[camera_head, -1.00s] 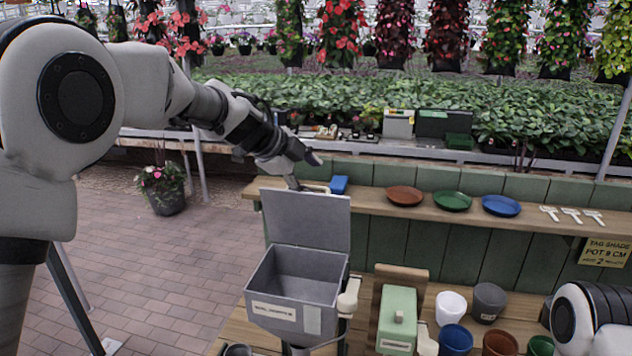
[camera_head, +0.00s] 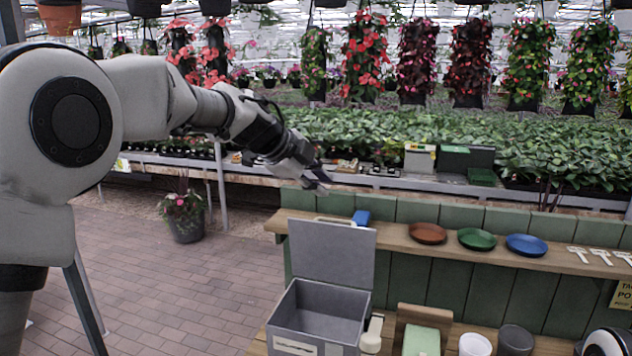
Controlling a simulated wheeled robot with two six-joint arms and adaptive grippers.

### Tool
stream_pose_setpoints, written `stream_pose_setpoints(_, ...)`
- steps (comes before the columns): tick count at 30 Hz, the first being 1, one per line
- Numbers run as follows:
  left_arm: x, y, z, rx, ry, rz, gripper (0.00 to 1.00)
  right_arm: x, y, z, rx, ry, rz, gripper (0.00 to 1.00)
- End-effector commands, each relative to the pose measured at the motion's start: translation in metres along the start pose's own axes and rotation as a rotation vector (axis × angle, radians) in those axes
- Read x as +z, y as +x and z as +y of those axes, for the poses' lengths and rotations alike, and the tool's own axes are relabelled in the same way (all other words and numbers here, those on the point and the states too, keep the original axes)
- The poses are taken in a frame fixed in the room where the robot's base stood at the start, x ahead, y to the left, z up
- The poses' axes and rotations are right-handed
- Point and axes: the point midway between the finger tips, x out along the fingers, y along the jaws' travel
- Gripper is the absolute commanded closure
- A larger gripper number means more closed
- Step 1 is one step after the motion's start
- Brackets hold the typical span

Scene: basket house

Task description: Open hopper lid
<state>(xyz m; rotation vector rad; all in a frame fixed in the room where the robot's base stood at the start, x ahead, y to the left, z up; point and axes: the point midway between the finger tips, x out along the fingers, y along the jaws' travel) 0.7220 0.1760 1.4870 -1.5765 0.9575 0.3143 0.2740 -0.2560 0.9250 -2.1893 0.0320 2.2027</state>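The grey hopper (camera_head: 318,326) stands on the wooden bench at the lower middle, its open top showing the empty inside. Its grey lid (camera_head: 331,262) stands open, nearly upright at the back edge of the box. My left gripper (camera_head: 320,184) is above and behind the lid's top edge, with a visible gap between them. It holds nothing that I can see; its fingers are too small and angled to tell open from shut. My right gripper is out of view; only part of my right arm shows at the lower right corner.
A pale green box (camera_head: 421,341) and pots (camera_head: 475,345) stand right of the hopper.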

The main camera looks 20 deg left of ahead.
Motion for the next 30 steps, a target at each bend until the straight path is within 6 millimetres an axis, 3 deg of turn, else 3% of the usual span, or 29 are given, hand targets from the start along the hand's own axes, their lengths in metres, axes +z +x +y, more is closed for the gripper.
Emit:
stream_pose_setpoints(5, 0.001, -0.031, 0.000, -0.008, -0.001, 0.001, 0.78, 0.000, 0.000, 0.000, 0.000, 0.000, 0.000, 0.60)
stream_pose_setpoints(12, 0.003, -0.098, 0.003, -0.015, -0.002, 0.002, 0.78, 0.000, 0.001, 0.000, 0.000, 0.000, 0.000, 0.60)
stream_pose_setpoints(16, 0.004, -0.122, 0.005, -0.014, -0.003, 0.001, 0.78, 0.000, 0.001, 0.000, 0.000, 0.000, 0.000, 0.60)
stream_pose_setpoints(21, 0.004, -0.134, 0.006, -0.014, -0.004, 0.000, 0.78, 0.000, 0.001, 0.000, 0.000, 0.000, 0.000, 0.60)
stream_pose_setpoints(30, 0.004, -0.134, 0.006, -0.014, -0.003, 0.000, 0.78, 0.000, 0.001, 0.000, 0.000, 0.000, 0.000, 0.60)
